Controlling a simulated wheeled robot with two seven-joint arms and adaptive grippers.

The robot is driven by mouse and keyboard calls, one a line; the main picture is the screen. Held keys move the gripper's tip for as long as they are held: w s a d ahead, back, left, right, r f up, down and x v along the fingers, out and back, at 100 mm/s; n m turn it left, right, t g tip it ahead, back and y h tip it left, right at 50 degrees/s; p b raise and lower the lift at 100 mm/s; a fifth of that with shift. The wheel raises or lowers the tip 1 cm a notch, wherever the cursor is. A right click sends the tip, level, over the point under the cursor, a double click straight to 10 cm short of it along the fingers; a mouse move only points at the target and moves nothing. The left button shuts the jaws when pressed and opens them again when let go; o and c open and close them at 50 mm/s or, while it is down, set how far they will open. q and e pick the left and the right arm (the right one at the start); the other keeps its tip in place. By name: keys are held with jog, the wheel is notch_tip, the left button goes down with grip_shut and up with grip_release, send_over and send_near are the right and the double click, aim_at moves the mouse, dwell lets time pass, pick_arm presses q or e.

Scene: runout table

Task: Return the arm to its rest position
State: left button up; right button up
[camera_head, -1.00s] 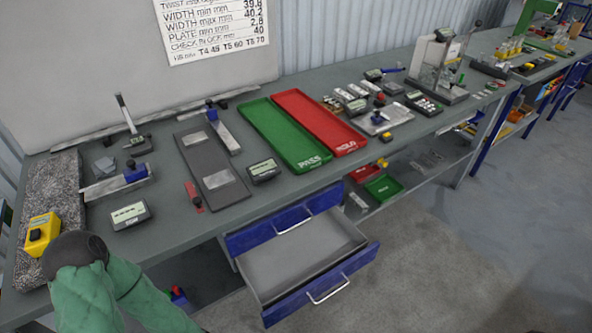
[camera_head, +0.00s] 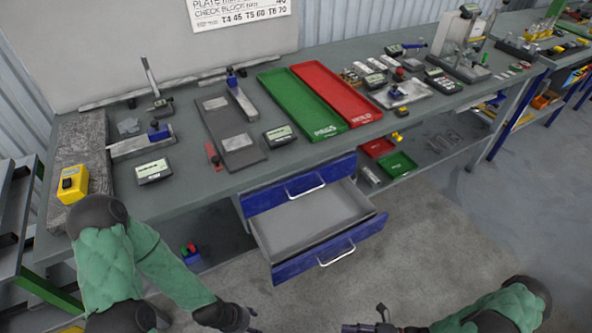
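My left arm, in a green sleeve, comes in at the lower left in front of the bench. My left gripper (camera_head: 245,316) is at the bottom edge, below the open drawer; it is small and partly cut off, so its fingers cannot be read. My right arm comes in from the lower right. My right gripper (camera_head: 366,326) points left at the bottom edge, also partly cut off. Both grippers are over the floor, apart from the bench and drawer. I see nothing held in either one.
The bench (camera_head: 200,192) carries a green tray (camera_head: 297,108), a red tray (camera_head: 336,95), gauges and a yellow device (camera_head: 72,184). An open drawer (camera_head: 318,222) juts out towards me. The floor (camera_head: 440,240) at right is clear. A green-framed rack (camera_head: 45,290) stands at far left.

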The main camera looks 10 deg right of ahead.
jog(key=s+a+f+n+g+h, duration=0.1)
jog(key=a+f+n+g+h, duration=0.25)
jog(key=n, duration=0.65)
jog(key=s+a+r+n+g+h, duration=0.1)
jog(key=a+n+g+h, duration=0.2)
jog(key=n+g+h, duration=0.45)
jog(key=w+a+r+n+t+h, duration=0.1)
jog(key=w+a+r+n+t, duration=0.2)
jog(key=n, duration=1.1)
jog(key=w+a+t, duration=0.1)
jog(key=w+t, duration=0.2)
jog(key=w, duration=0.2)
jog(key=shift+w+r+n, duration=0.15)
jog(key=shift+w+n, duration=0.2)
jog(key=shift+w, duration=0.05)
